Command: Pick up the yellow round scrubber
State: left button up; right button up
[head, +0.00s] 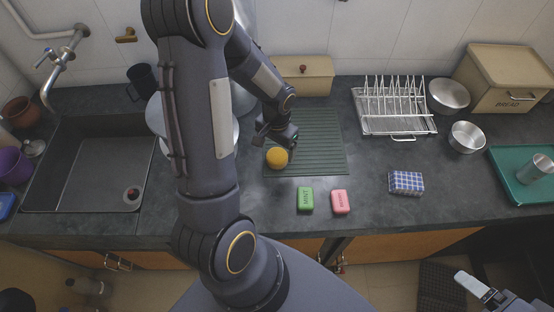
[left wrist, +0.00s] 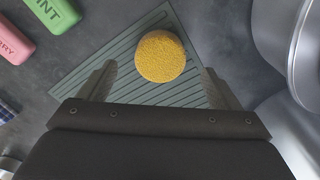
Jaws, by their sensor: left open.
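The yellow round scrubber (head: 277,158) lies on the left part of the dark green ribbed mat (head: 325,150) on the counter. In the left wrist view the scrubber (left wrist: 160,56) sits ahead of and between the two spread fingers. My left gripper (head: 277,142) is just behind the scrubber in the head view; it also shows in the left wrist view (left wrist: 158,84), open with nothing between its fingertips. I cannot tell its exact height above the mat. My right gripper (head: 490,295) is at the bottom right, off the counter's front edge, and its jaws are unclear.
A green bar (head: 306,200) and a pink bar (head: 341,202) lie in front of the mat. Steel canisters (left wrist: 302,50) stand close on the right in the left wrist view. A dish rack (head: 395,110) is right of the mat; a sink (head: 90,170) is at left.

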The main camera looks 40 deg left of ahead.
aim_at(277, 155)
pick_arm(q)
notch_tip(277, 155, down, 6)
jog(key=b, duration=0.3)
jog(key=shift+w+r, duration=0.1)
jog(key=shift+r, duration=0.25)
jog(key=shift+c, duration=0.5)
jog(key=c, duration=1)
